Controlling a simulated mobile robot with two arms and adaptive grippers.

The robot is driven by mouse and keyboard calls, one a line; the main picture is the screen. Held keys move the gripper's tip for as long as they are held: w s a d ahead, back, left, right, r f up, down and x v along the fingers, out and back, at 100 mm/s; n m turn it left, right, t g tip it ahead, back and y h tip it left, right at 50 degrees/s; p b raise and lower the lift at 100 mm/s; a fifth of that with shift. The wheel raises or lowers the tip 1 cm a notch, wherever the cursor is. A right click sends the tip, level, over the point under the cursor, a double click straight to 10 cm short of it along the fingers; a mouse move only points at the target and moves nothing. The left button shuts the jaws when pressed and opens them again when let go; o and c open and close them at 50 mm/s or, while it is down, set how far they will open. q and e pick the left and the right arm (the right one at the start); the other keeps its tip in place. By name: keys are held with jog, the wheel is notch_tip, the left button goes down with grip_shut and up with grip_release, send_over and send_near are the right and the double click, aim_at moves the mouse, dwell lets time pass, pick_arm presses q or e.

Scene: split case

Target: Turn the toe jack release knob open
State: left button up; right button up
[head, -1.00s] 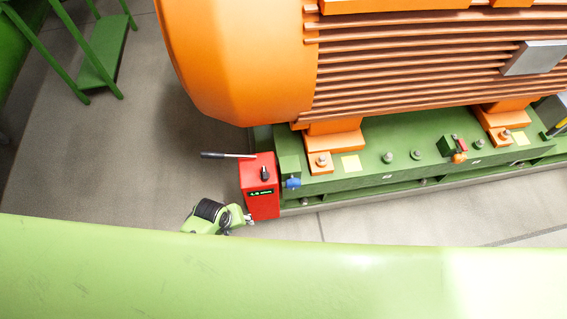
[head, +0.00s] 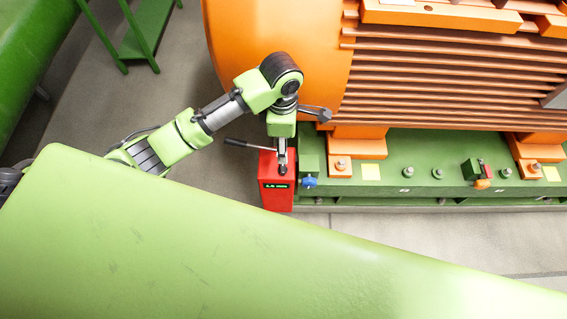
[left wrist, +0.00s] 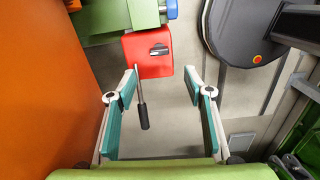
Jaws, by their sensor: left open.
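The toe jack is a red box (head: 275,197) with a small lit display, at the left end of the green base. Its dark release knob (left wrist: 158,49) shows on the red top in the left wrist view. In the head view my gripper largely covers the knob. A lever with a black handle (left wrist: 142,112) sticks out from the jack, between my fingers and nearer the left one. My left gripper (head: 283,158) points down over the jack. In the left wrist view its teal-padded fingers (left wrist: 160,82) are wide apart and empty, the knob ahead of their tips. My right gripper is not seen.
A large orange finned motor (head: 430,75) stands right of my left arm, on the green base (head: 410,178). A blue fitting (head: 309,182) sits just right of the jack. A green step frame (head: 148,35) stands at upper left. Open grey floor lies left of the jack.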

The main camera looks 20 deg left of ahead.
aim_at(283, 167)
pick_arm(q)
jog(key=shift+n, duration=0.3)
notch_tip(283, 167, down, 13)
jog(key=shift+w+a+f+b, duration=0.1)
jog(key=shift+a+f+b, duration=0.05)
jog(key=shift+b, duration=0.55)
jog(key=c, duration=1.1)
